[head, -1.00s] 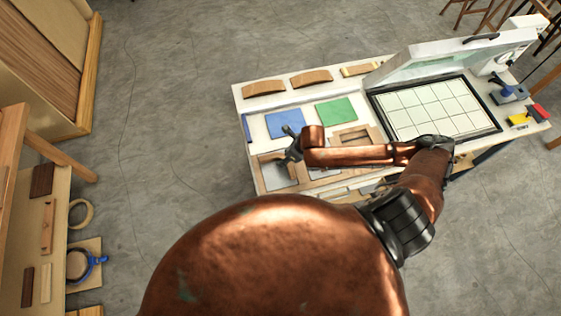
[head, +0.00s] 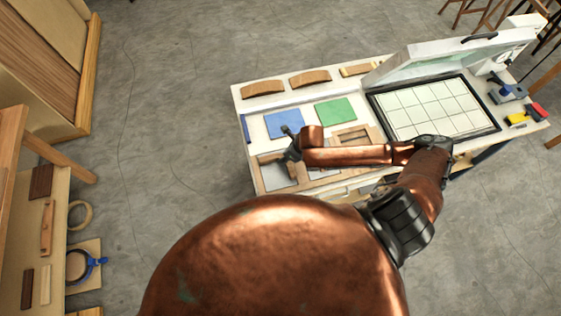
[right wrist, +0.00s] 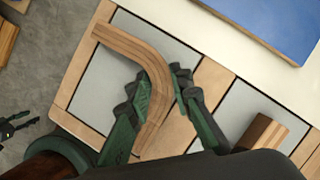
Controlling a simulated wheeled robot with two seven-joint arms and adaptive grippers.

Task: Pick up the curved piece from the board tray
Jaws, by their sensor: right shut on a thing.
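The curved piece (right wrist: 158,72), a bent striped wooden strip, is at the board tray in the right wrist view. My right gripper (right wrist: 163,88) is shut on its straighter leg, with one green finger on each side. The bend and other end stick out past the fingers; I cannot tell whether the piece is clear of the tray floor. The board tray (right wrist: 81,62) has a wooden rim and grey-floored compartments. In the head view my right gripper (head: 291,143) is over the tray, and my forearm hides much of it.
Another wooden piece (right wrist: 263,134) stands in the neighbouring compartment. Blue (head: 284,124) and green (head: 335,112) squares lie behind the tray. Curved wooden blocks (head: 310,77) line the bench's back edge. An open-lidded press with a gridded bed (head: 435,108) stands to the right.

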